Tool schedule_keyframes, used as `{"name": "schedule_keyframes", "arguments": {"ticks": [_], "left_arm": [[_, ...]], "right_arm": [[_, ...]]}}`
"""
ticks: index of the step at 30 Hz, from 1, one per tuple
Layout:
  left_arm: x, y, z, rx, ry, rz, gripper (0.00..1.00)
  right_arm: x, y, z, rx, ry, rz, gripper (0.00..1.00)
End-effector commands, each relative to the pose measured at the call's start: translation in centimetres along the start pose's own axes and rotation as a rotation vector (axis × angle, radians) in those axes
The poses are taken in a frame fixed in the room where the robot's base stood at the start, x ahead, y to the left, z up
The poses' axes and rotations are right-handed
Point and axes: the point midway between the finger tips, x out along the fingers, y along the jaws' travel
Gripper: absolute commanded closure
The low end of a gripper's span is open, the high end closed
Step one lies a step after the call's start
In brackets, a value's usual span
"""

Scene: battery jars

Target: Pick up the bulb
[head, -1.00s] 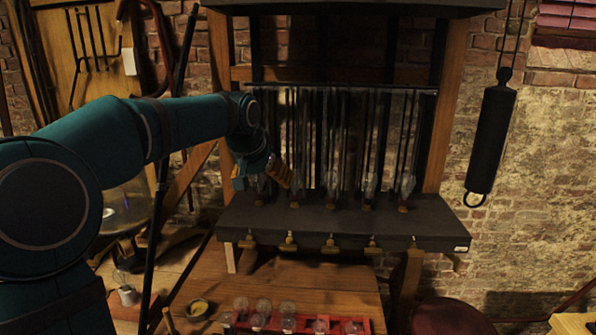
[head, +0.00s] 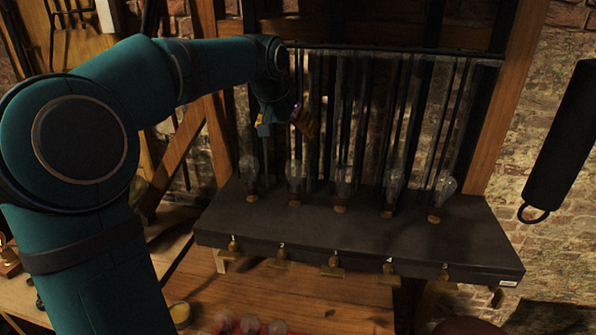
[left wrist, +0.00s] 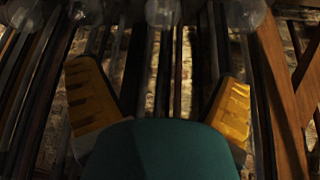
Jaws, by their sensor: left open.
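Several clear glass bulbs stand upright in a row of brass sockets on the black shelf (head: 380,232). They include the leftmost bulb (head: 249,168), the second bulb (head: 295,172), the middle bulb (head: 343,180), the fourth bulb (head: 394,182) and the rightmost bulb (head: 445,184). Which one the task means I cannot tell. My left gripper (head: 286,122) is open and empty, above the left part of the row and apart from the bulbs. In the left wrist view its yellow-padded fingers (left wrist: 157,80) are spread, with round glass bulbs (left wrist: 163,12) along the top edge. My right gripper is out of view.
Vertical dark rods and glass tubes rise behind the bulbs. Brass clips (head: 332,266) line the shelf's front edge. Below is a wooden table (head: 300,300) with more round bulbs (head: 250,323), cut off by the frame. A black cylinder (head: 566,140) hangs at right.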

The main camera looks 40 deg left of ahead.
Motion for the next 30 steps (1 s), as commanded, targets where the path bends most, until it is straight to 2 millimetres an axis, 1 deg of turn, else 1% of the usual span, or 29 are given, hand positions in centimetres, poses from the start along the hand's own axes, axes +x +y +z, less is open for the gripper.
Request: {"name": "schedule_keyframes", "arguments": {"ticks": [1,3,6,9,17,23,24,27,30], "left_arm": [[1.2,0.0,0.2,0.000,-0.005,0.000,0.07],[2.6,0.0,0.2,0.000,-0.006,0.000,0.07],[4.4,0.0,0.2,-0.001,-0.004,0.000,0.07],[5.8,0.0,0.2,-0.001,-0.002,0.000,0.07],[7.5,0.0,0.5,-0.001,-0.003,0.000,0.07],[10.2,0.1,1.6,0.001,-0.005,0.000,0.07],[10.8,0.1,1.5,0.001,-0.003,0.000,0.07],[11.7,0.1,1.4,0.000,-0.003,0.000,0.07],[12.0,0.1,1.4,0.000,0.000,0.000,0.07]], "right_arm": [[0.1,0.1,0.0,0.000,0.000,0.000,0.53],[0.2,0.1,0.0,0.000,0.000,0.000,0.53],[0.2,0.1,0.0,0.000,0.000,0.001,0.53],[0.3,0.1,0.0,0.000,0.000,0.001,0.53],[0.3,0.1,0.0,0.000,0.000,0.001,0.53],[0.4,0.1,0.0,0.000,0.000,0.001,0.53],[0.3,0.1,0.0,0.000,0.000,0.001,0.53],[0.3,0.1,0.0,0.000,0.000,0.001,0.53],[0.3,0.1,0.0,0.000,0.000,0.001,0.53]]}}
